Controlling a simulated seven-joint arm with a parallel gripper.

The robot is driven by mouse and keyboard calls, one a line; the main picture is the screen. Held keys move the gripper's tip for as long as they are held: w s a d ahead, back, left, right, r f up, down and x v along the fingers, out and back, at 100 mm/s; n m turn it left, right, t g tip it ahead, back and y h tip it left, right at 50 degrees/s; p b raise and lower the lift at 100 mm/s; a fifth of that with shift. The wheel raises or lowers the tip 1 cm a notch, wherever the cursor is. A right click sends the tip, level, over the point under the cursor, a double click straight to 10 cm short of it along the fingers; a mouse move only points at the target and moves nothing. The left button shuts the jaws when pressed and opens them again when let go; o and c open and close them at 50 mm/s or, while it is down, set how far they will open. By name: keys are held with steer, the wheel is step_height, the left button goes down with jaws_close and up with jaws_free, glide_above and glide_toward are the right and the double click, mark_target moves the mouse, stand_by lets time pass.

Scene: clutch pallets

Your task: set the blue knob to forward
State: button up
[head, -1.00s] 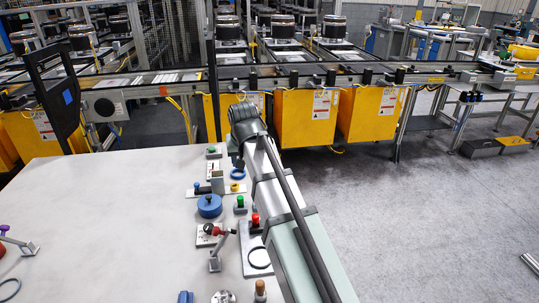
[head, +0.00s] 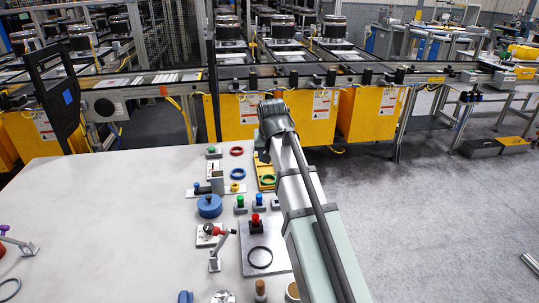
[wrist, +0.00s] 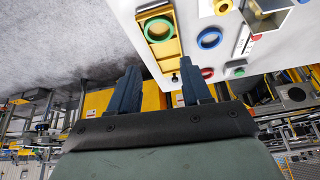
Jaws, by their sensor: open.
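A wide round blue knob (head: 209,206) sits on the left part of the cluster of items on the white table. I cannot tell which way the knob is set. The round knob is not clear there.
A yellow tray (head: 261,168) with a green ring (head: 267,180) lies near my gripper. Blue (head: 238,173) and red (head: 237,151) rings lie left of it. A red button (head: 255,220) stands upright nearer. The table's left half (head: 110,210) is largely clear.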

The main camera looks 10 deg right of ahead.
steer(key=n+y, duration=0.1)
steer(key=n, duration=0.3)
glide_toward(196, 184)
steer(key=s+v, duration=0.1)
steer(key=v, duration=0.5)
steer(key=a, duration=0.5)
steer(key=w+d+f+m, duration=0.1)
steer(key=w+f+m, duration=0.1)
steer(key=f, duration=0.2)
steer(key=w+d+f+m+h, duration=0.1)
steer(key=w+f+m, duration=0.1)
steer(key=f, duration=0.2)
steer(key=w+d+f+m+g+h, duration=0.1)
steer(key=w+d+f+m, duration=0.1)
steer(key=w+f+m, duration=0.1)
steer(key=shift+f, duration=0.85)
jaws_close()
